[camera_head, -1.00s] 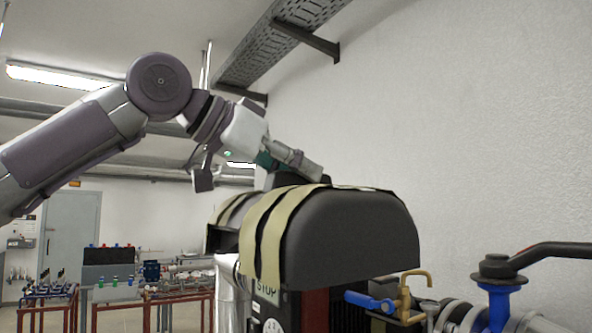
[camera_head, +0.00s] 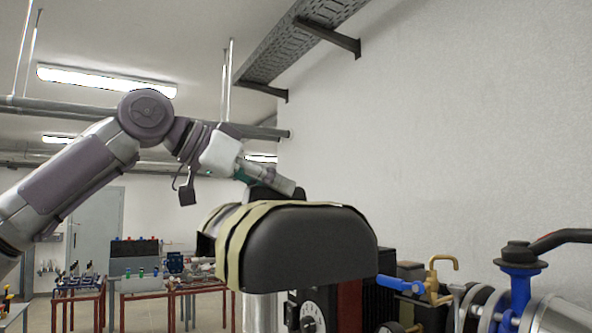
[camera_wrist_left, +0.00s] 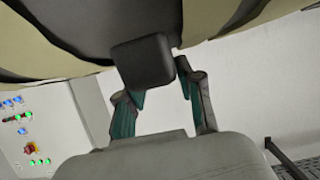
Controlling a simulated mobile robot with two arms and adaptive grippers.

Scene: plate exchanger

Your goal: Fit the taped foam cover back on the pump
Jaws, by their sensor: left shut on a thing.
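The foam cover (camera_head: 305,250) is a dark grey rounded hood with cream tape strips (camera_head: 236,240) over its left side. It is in the middle of the head view, in front of and partly hiding the dark machinery (camera_head: 382,300). My left gripper (camera_head: 270,185) is above it, shut on the dark block on its top. In the left wrist view this block (camera_wrist_left: 145,62) sits at the green-padded fingers, with the taped cover (camera_wrist_left: 245,25) spanning the top. Whether the cover touches anything below is unclear. The pump is not clearly identifiable. My right gripper is out of view.
A blue-handled brass valve (camera_head: 435,285) and a blue valve body (camera_head: 518,285) with a dark lever stand at the right. A white wall is behind. Red-framed benches (camera_head: 150,295) are at the far left. A control panel (camera_wrist_left: 35,130) shows in the left wrist view.

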